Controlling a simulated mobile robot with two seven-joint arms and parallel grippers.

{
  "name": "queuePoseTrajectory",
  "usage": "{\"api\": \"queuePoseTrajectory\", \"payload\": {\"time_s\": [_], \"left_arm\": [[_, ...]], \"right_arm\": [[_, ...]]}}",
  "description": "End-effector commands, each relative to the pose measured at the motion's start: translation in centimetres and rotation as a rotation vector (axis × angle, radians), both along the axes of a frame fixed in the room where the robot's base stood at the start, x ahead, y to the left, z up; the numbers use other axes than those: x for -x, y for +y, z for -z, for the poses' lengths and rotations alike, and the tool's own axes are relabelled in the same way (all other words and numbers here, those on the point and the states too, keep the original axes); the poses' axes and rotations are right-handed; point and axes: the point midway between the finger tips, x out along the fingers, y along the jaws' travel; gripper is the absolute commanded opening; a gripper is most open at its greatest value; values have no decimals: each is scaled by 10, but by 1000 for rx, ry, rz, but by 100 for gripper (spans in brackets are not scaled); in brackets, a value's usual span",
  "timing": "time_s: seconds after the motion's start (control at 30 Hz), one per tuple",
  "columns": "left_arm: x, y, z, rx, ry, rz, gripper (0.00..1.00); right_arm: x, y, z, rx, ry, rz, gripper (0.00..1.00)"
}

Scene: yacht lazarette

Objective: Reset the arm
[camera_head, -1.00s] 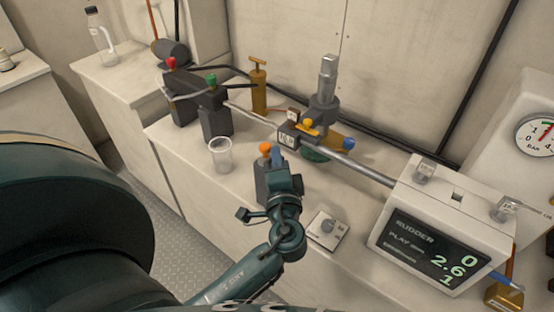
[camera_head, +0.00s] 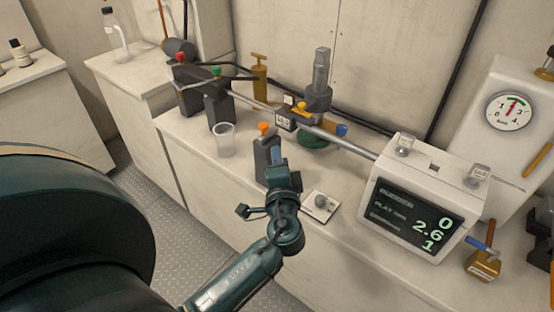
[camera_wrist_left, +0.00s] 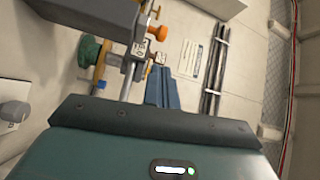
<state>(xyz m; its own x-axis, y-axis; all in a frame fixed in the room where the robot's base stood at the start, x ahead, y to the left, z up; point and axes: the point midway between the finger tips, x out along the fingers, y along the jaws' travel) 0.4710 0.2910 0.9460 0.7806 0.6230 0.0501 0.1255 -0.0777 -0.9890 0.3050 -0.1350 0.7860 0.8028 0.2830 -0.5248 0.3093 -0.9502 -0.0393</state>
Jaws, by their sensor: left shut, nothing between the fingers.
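My left gripper (camera_head: 277,154) is shut and empty in the head view, its blue fingers pointing up the picture just in front of a dark block with an orange knob (camera_head: 264,128). I cannot tell whether they touch. In the left wrist view the blue fingers (camera_wrist_left: 161,86) lie together, with nothing between them. The dark green left arm (camera_head: 250,268) comes up from the bottom of the head view. My right gripper is not in view.
On the bench stand a clear cup (camera_head: 224,142), a small plate with a grey knob (camera_head: 320,206), a metal rod with a clamped cylinder (camera_head: 320,72), and a display box reading 2.6 (camera_head: 415,215). A pressure gauge (camera_head: 510,110) is at right. Floor (camera_head: 160,215) shows at left.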

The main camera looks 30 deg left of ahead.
Motion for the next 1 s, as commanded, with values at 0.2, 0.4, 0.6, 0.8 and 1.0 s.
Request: {"api": "queuePoseTrajectory", "payload": {"time_s": [0.2, 0.4, 0.6, 0.8, 1.0], "left_arm": [[-1, 1, 0, 0, 0, 0, 0], [-1, 1, 0, 0, 0, 0, 0], [-1, 1, 0, 0, 0, 0, 0], [5, -6, 23, 88, 46, 54, 0], [43, -46, 100, 489, 193, 246, 0]], "right_arm": [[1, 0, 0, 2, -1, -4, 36], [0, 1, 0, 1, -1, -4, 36], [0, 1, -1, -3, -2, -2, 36], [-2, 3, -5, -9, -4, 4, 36], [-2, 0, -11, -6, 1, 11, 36]]}}
